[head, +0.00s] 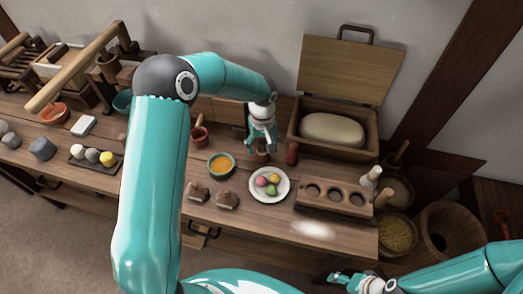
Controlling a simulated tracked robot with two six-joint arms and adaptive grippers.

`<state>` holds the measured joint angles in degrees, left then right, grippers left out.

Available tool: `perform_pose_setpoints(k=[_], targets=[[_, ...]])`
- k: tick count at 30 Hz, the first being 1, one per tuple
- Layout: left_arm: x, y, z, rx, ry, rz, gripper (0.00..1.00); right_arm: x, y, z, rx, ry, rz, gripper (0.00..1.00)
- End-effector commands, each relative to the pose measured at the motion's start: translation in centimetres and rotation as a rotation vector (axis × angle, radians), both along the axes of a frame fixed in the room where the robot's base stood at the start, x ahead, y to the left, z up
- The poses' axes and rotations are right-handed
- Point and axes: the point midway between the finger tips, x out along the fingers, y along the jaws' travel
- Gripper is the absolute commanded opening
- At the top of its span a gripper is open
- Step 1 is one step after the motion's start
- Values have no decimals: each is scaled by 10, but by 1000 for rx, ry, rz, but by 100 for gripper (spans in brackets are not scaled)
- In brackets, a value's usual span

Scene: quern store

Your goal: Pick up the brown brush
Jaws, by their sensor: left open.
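My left gripper (262,149) points down over the back middle of the wooden table. Its fingers are apart. A small dark brown thing (262,159) stands right below and between the fingertips. It may be the brown brush, but the gripper hides its upper part, and I cannot tell whether the fingers touch it. My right gripper (344,280) is low at the front right, past the table's front edge, and I cannot make out its finger gap.
A dark red cylinder (292,154) stands just right of the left gripper. An orange-filled bowl (221,165) and a plate with colored balls (287,196) are in front. An open wooden box (361,149) stands behind right; a holed wooden rack (322,206) is front right.

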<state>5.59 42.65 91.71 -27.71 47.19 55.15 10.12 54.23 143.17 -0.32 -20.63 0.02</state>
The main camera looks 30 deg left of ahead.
Motion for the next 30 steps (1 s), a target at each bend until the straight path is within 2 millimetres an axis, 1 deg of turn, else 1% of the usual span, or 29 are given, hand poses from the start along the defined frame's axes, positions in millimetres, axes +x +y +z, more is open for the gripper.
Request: perform_pose_setpoints(k=[1,4,11,14,15,22,23,30], targets=[[0,0,-6,0,1,0,69,0,0,1,0,0,0,62],[0,0,-13,1,-1,0,69,0,0,2,0,0,0,62],[1,0,-15,1,-2,0,69,0,0,1,0,0,0,62],[1,0,-15,1,-2,0,54,0,0,1,0,0,0,62],[1,0,-15,1,-2,0,48,0,0,1,0,0,0,62],[1,0,-15,1,-2,0,9,0,0,1,0,0,0,62],[1,0,-15,1,-2,0,7,0,0,2,0,0,0,62],[1,0,-14,1,-2,0,7,0,0,1,0,0,0,62]])
